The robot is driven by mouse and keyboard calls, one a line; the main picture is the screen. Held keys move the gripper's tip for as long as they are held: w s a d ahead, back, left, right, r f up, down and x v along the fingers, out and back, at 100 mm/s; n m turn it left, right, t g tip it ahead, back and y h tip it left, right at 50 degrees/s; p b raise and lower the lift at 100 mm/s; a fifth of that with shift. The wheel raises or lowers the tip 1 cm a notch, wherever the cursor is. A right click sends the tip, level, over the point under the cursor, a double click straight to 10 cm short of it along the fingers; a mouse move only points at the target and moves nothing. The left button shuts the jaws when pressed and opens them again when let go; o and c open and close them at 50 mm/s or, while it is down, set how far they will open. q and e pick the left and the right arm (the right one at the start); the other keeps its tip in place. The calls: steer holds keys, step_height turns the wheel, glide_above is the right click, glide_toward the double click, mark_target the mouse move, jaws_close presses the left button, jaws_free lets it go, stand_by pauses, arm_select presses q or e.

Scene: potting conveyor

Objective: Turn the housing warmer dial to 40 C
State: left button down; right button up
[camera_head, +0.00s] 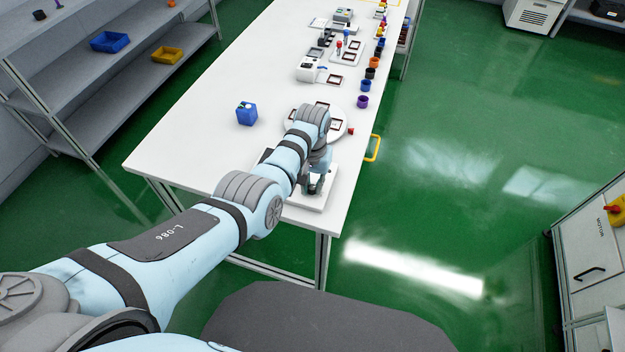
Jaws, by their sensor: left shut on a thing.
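The housing warmer appears to be the low white unit (307,201) at the near right corner of the white table, with a dark part at its left side. My left arm reaches over it from the left. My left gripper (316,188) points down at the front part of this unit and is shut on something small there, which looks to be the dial. The gripper and wrist hide the dial, so its mark and scale cannot be read. My right gripper is not in view.
A round white plate (338,120) with dark frames lies just behind my left wrist. A blue bin (246,113) stands to the left. Several coloured cups, including a purple one (362,101), line the right edge. A yellow handle (373,148) sticks out there. The table's front left is clear.

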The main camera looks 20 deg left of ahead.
arm_select(q)
steer(key=n, duration=0.2)
steer(key=shift+w+r+n+p, duration=0.1)
steer(key=shift+n+p, duration=0.25)
steer(key=shift+n, duration=0.05)
steer(key=n, duration=0.3)
steer(key=shift+n, duration=0.3)
steer(key=n+p, duration=0.1)
steer(key=n, duration=0.5)
steer(key=c, duration=1.4)
jaws_free()
steer(key=shift+c, duration=0.2)
